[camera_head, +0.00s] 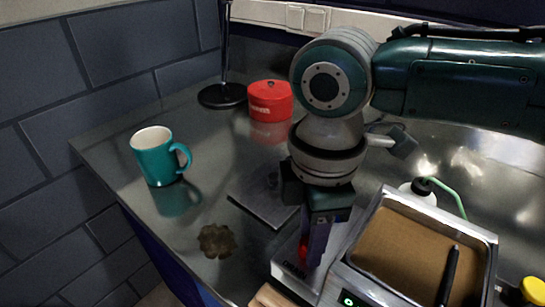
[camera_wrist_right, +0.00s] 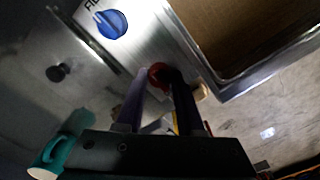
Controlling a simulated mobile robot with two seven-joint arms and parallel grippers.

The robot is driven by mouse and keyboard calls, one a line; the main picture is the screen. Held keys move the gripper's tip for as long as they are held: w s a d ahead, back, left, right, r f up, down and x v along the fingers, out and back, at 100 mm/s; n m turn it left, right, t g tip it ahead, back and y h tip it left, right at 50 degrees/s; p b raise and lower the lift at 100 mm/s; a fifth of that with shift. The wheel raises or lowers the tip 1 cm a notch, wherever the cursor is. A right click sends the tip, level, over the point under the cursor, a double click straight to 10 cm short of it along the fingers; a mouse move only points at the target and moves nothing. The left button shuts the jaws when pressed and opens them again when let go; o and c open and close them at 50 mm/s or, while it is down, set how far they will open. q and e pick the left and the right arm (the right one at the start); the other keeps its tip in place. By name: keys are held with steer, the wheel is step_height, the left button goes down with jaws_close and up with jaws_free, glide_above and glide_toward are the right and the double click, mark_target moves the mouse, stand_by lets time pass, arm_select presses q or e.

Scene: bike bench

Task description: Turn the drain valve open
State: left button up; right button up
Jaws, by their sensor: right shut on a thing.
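The drain valve shows as a small red handle (camera_head: 303,251) at the side of a metal tank (camera_head: 334,275) filled with brown liquid. In the right wrist view the red handle (camera_wrist_right: 159,74) sits at the fingertips, partly covered by them. My right gripper (camera_head: 313,247) points down beside the tank wall, and its fingers (camera_wrist_right: 160,82) are shut on the valve handle. How far the handle is turned cannot be told. My left gripper is not in view.
A blue knob (camera_wrist_right: 111,23) is on the tank's front. A teal mug (camera_head: 154,160), red tin (camera_head: 270,101), flat metal plate (camera_head: 250,202), brown flower-shaped piece (camera_head: 216,240) and white bottle (camera_head: 420,190) stand around. The left bench is mostly clear.

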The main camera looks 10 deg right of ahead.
jaws_close()
